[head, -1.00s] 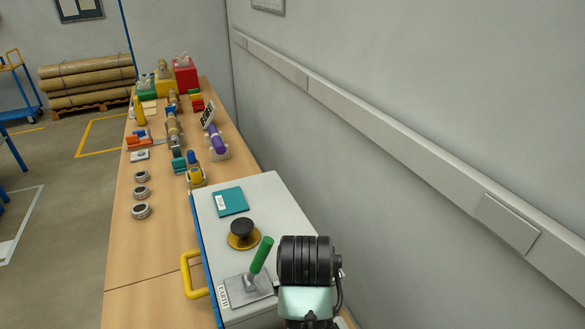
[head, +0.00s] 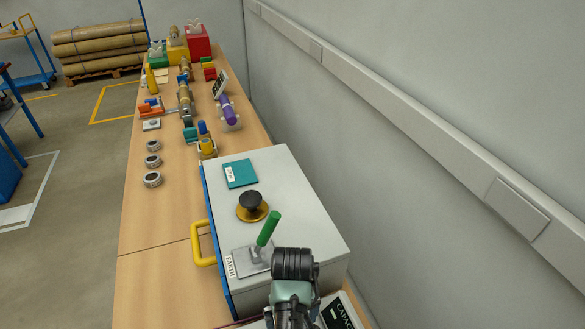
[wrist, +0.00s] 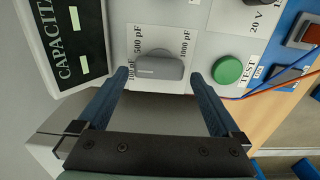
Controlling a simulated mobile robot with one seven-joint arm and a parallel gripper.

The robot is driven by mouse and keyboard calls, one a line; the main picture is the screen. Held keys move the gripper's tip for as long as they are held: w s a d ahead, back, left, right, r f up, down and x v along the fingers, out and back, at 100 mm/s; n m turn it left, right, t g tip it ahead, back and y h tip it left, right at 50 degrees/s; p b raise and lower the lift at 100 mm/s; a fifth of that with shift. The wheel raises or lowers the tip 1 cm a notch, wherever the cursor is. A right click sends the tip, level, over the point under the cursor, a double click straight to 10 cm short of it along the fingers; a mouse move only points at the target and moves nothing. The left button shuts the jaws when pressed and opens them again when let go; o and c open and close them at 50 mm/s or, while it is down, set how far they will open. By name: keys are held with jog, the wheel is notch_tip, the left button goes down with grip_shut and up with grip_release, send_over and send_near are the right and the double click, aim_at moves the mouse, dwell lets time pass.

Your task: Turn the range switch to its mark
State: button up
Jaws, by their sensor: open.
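The range switch (wrist: 160,68) is a grey knob with a raised bar handle, on a pale panel in the wrist view. Labels 100 pF, 500 pF and 1000 pF stand around it. Its bar lies nearly crosswise in the picture; I cannot tell which end points or which label is the mark. My gripper (wrist: 160,75) is open, with one blue finger left of the knob and one right of it. I see no clear contact. In the head view my arm's end hides the switch.
A green TEST button (wrist: 228,69) and another dark knob (wrist: 262,5) are right of the switch. A capacitance display (wrist: 72,45) is at left. In the head view a grey cabinet (head: 310,218) with a green-handled lever (head: 268,229) stands close beyond my arm.

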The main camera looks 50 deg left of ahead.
jog(key=shift+w+f, duration=0.1)
jog(key=shift+f, duration=1.05)
jog(key=c, duration=1.1)
